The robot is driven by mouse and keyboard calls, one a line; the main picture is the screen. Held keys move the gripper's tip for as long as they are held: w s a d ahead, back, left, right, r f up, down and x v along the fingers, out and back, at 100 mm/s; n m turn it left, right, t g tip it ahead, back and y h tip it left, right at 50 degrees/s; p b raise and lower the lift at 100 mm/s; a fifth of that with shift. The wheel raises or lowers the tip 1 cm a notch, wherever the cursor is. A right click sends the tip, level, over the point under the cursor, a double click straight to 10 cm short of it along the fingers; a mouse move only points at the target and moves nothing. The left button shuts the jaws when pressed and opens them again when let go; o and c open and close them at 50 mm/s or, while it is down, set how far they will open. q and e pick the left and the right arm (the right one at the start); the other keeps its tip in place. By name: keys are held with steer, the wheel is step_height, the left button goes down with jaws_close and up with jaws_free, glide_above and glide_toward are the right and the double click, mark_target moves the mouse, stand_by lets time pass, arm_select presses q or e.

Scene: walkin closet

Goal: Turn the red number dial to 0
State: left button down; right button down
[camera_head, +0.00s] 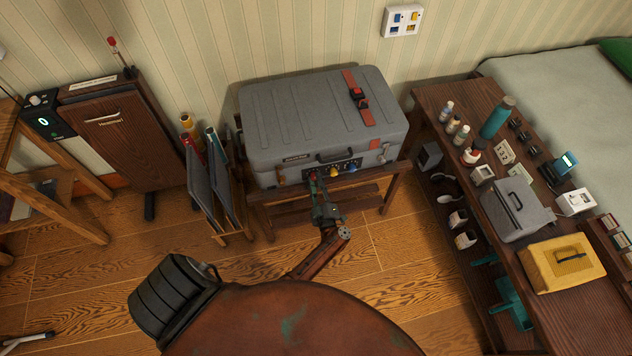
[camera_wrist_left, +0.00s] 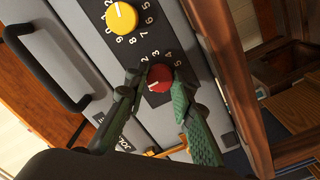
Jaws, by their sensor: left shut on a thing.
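The red number dial (camera_wrist_left: 160,77) is a round knob on the black panel on the front of a grey case (camera_head: 310,110). My left gripper (camera_wrist_left: 161,84) is shut on the red dial, one green finger on each side of it. In the head view the left gripper (camera_head: 316,182) reaches the left end of the panel (camera_head: 343,167). The dial's white mark points to the lower left in the wrist view. Digits around 2 to 5 show above the dial; the left finger hides part of the scale, and I cannot read a 0 there. My right gripper is not in view.
A yellow dial (camera_wrist_left: 121,18) is beside the red one, and a blue dial (camera_head: 351,168) is farther right. The case's black handle (camera_wrist_left: 46,62) juts out nearby. The case stands on a wooden rack (camera_head: 395,190). A crowded bench (camera_head: 470,205) stands to the right.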

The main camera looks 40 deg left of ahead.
arm_select(q)
steer(key=c, duration=1.7)
jaws_free()
steer(key=shift+o, duration=0.2)
